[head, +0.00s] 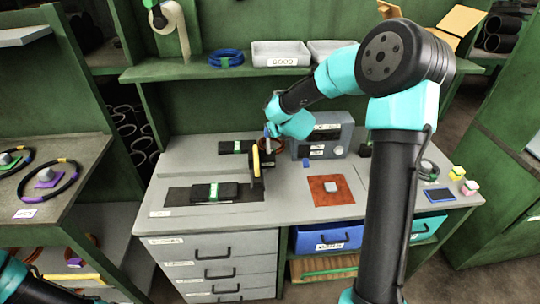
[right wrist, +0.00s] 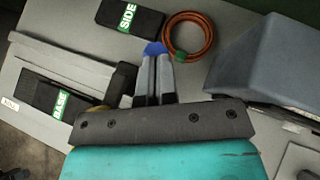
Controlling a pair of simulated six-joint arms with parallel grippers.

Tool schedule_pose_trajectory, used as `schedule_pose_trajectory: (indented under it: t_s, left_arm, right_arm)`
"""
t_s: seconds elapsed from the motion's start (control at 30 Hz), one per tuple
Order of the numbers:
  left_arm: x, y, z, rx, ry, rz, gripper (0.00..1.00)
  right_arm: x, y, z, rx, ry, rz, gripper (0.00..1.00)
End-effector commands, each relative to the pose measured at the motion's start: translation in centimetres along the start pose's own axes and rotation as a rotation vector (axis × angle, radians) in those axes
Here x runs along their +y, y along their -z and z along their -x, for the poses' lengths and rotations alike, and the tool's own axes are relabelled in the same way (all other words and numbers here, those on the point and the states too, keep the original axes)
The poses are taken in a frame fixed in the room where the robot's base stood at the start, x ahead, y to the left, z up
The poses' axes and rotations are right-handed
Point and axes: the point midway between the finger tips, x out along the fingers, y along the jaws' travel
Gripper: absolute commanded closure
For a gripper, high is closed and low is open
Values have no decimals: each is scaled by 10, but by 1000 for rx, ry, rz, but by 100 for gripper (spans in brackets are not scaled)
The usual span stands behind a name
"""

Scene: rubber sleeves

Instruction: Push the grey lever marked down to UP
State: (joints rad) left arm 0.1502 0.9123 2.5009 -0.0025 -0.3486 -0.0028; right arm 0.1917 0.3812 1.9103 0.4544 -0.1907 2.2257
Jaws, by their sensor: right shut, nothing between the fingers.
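A grey box (head: 325,140) with white labels and a round knob stands at the back of the bench. I cannot make out a grey lever or its marking on it; my right arm is beside it. A grey housing (right wrist: 262,65) shows at the right in the right wrist view. My right gripper (head: 268,131) is left of the box, above the bench. In the right wrist view its fingers (right wrist: 154,72) are shut together with nothing between them. A blue patch is at their tips. My left gripper is out of view; only part of that arm shows at lower left.
An orange coil (right wrist: 188,36) lies near the fingers. A brown-red mat (head: 331,198) lies in front of the box.

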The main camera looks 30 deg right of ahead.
Motion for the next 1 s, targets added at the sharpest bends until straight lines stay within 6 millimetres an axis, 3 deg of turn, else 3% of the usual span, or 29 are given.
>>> schedule_pose_trajectory:
  t_s: [0.73, 1.0]
  left_arm:
    - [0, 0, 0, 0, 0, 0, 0]
    - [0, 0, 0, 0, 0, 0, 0]
  right_arm:
    - [-7, -3, -8, 0, 2, -2, 100]
    - [0, -4, 0, -1, -7, 5, 100]
